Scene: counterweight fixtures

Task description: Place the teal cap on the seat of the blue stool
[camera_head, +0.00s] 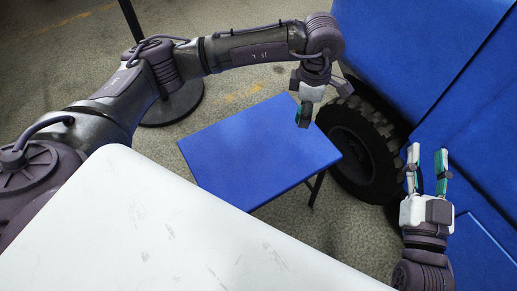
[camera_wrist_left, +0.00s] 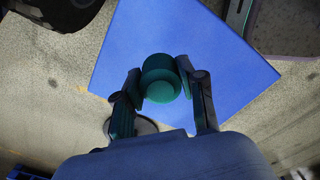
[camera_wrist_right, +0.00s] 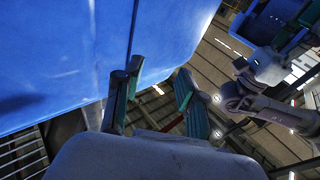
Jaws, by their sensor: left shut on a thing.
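The blue stool (camera_head: 245,150) has a flat, square, empty-looking seat in the head view, beyond the white table. My left gripper (camera_head: 316,102) is over the far right side of the seat, pointing down. In the left wrist view the teal cap (camera_wrist_left: 161,78) is clamped between the fingers of this gripper (camera_wrist_left: 160,88), with the blue seat (camera_wrist_left: 190,35) behind and below it. I cannot judge the exact gap between cap and seat. In the head view the cap is mostly hidden by the fingers. My right gripper (camera_head: 427,160) is open and empty, right of the stool.
A white table (camera_head: 150,220) with scuffs fills the near left. A large blue body (camera_head: 430,50) with a black wheel (camera_head: 355,150) stands right of the stool. A dark round stand base (camera_head: 175,105) is on the floor behind it.

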